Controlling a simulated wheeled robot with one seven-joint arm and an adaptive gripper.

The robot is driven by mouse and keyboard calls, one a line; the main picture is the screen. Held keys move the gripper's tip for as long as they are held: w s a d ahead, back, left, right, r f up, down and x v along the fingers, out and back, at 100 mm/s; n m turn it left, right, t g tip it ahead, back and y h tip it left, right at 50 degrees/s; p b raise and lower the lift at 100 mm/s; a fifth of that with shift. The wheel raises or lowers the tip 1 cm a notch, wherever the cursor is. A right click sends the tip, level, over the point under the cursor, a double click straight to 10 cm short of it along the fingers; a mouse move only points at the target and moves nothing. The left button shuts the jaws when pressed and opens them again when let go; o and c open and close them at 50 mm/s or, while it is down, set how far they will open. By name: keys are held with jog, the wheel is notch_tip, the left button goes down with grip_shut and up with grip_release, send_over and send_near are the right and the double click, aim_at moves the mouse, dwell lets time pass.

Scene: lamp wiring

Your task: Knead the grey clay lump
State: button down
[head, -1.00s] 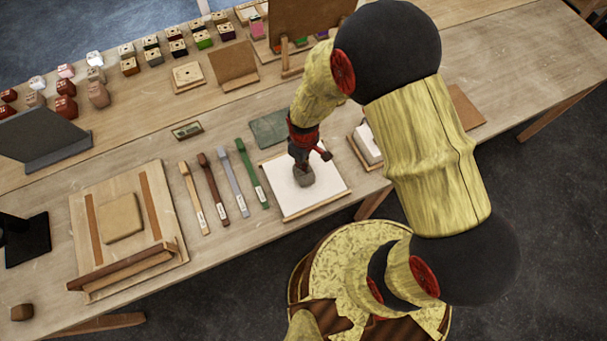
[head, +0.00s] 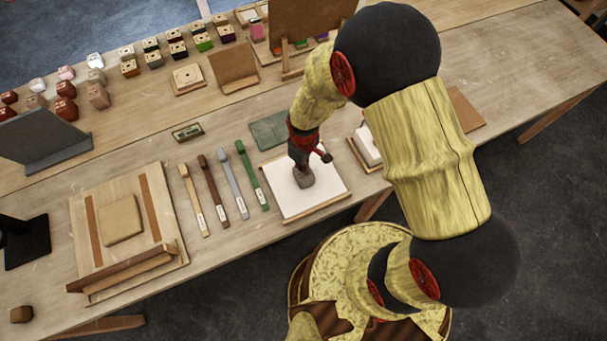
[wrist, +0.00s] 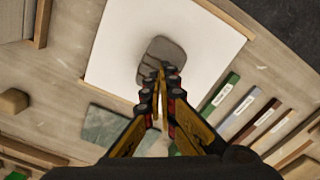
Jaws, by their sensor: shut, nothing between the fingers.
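The grey clay lump (head: 304,179) sits on a white board (head: 325,197) with a wooden rim near the table's front edge. In the wrist view the lump (wrist: 160,58) looks rounded, with lines or grooves across its surface. My gripper (head: 301,166) points down at the lump from above. In the wrist view my gripper's fingertips (wrist: 160,75) are together at the lump's near edge and overlap it in the picture. I cannot tell how firmly they touch it. The fingers hide part of the lump.
Several labelled sticks (head: 226,178) lie left of the white board. A green-grey slab (head: 269,130) lies behind it. A wooden tray (head: 364,152) with a white block stands close to its right. A large wooden board (head: 82,215) lies at the left.

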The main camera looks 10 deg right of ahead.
jog(key=shift+f, duration=0.2)
dwell(0.5)
jog(key=shift+f+b, duration=0.35)
jog(key=shift+b, duration=0.05)
jog(key=shift+f+b, duration=0.35)
jog(key=shift+f, duration=0.1)
jog(key=shift+r, duration=0.15)
jog(key=shift+r+p, duration=0.8)
jog(key=shift+r, duration=0.2)
jog(key=shift+f+b, duration=0.3)
jog(key=shift+f, duration=0.05)
jog(key=shift+f, duration=0.35)
jog(key=shift+f+b, duration=0.45)
jog(key=shift+b, duration=0.15)
